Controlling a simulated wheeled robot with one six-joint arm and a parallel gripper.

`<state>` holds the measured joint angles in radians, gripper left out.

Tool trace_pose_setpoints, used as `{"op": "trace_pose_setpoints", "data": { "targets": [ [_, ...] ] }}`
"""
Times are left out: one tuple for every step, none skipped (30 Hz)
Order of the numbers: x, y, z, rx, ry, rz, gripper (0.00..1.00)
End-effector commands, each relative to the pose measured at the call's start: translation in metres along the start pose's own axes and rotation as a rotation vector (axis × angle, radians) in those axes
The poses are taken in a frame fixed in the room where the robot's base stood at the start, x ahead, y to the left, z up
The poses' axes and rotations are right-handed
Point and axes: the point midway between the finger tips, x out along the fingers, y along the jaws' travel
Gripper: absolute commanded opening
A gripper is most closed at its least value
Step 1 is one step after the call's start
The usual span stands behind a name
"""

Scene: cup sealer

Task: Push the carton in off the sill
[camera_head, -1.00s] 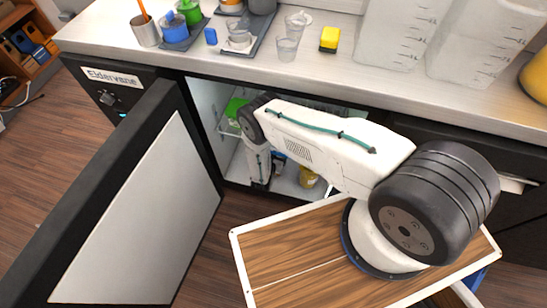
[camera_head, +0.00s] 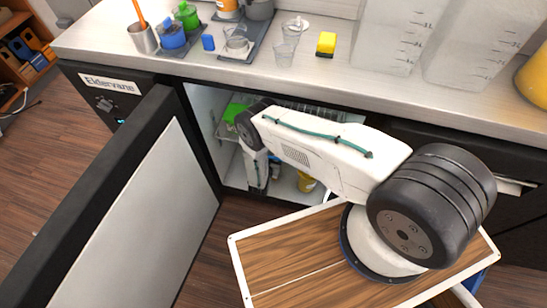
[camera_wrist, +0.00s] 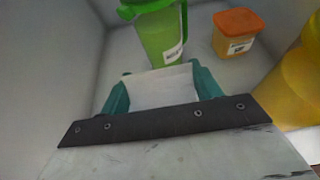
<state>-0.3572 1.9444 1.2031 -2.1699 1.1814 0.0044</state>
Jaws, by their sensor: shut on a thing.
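In the wrist view, my gripper (camera_wrist: 163,84) has its teal fingers on either side of a plain white block-like thing (camera_wrist: 160,92), which looks like the carton. The gripper is shut on it. The carton's far side and underside are hidden. In the head view, my arm reaches into the open fridge compartment (camera_head: 235,172), and the wrist hangs down inside it. The carton and the fingertips cannot be made out there. The sill is not clear in the wrist view.
In the wrist view, a green jug (camera_wrist: 160,35) stands just beyond the carton. An orange-lidded tub (camera_wrist: 235,32) is behind right, and a large yellow thing (camera_wrist: 295,85) is at right. The open door (camera_head: 135,215) stands left of my arm. The counter (camera_head: 300,75) lies above.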

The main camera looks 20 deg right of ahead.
Motion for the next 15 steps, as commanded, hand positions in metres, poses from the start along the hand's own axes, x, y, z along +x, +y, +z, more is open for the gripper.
{"op": "trace_pose_setpoints", "data": {
  "targets": [
    [-0.001, 0.004, 0.0, 0.002, -0.001, 0.002, 0.05],
    [-0.001, 0.005, 0.0, 0.002, -0.001, 0.0, 0.05],
    [-0.002, 0.007, 0.0, 0.003, -0.001, -0.002, 0.05],
    [-0.002, 0.008, 0.0, 0.003, -0.001, -0.003, 0.05],
    [-0.003, 0.01, -0.001, 0.003, -0.001, -0.004, 0.05],
    [-0.004, 0.012, -0.001, 0.004, -0.001, -0.005, 0.05],
    [-0.004, 0.014, -0.001, 0.005, -0.001, -0.006, 0.05],
    [-0.004, 0.015, -0.001, 0.006, -0.001, -0.008, 0.05],
    [-0.005, 0.018, -0.002, 0.007, -0.001, -0.009, 0.05],
    [-0.005, 0.019, -0.002, 0.007, -0.001, -0.01, 0.05],
    [-0.006, 0.02, -0.002, 0.007, -0.001, -0.011, 0.05],
    [-0.006, 0.021, -0.002, 0.008, -0.001, -0.012, 0.05],
    [-0.006, 0.022, -0.002, 0.008, 0.0, -0.013, 0.05],
    [-0.006, 0.022, -0.002, 0.008, 0.0, -0.014, 0.05],
    [-0.007, 0.022, -0.002, 0.008, 0.0, -0.014, 0.05]
  ]
}}
